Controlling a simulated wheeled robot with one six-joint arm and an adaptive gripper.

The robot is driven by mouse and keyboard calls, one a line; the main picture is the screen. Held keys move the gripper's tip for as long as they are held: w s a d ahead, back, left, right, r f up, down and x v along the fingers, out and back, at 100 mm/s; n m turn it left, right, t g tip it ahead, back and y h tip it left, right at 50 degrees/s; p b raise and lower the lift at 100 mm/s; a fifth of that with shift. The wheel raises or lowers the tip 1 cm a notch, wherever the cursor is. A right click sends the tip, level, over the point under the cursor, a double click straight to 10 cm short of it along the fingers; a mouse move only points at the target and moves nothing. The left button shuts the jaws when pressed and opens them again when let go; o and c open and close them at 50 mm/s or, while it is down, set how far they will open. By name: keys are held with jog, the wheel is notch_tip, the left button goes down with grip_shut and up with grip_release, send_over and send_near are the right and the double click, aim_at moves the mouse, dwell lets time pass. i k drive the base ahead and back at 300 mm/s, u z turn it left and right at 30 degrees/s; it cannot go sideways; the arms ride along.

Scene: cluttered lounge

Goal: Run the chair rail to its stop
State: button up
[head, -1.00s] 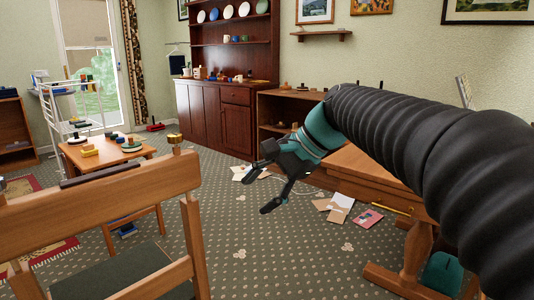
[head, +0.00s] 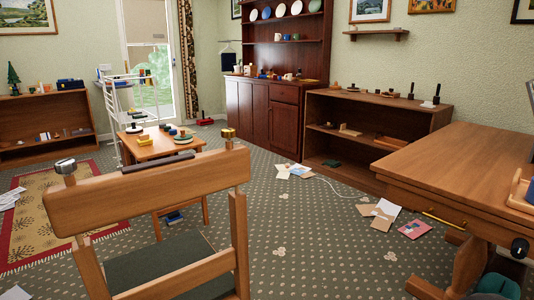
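The wooden chair stands close in front of me with its back towards me. Its wide top rail (head: 150,195) is a pale brown board, and a dark strip (head: 170,162) lies along its upper edge. A brass-coloured cap (head: 228,134) tops the right post, and a grey metal cap (head: 65,166) tops the left. A lower rail (head: 175,273) crosses below, with the dark green seat (head: 165,265) behind it. I cannot tell which rail slides or where its stop is. My gripper is out of view.
A low table (head: 150,148) with small objects stands beyond the chair. A desk (head: 450,170) fills the right side. Papers (head: 383,214) lie on the carpet near it. A red patterned rug (head: 40,215) lies at left. Open carpet (head: 300,240) lies between chair and desk.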

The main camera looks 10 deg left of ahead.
aim_at(72, 208)
jog(key=u, duration=1.65)
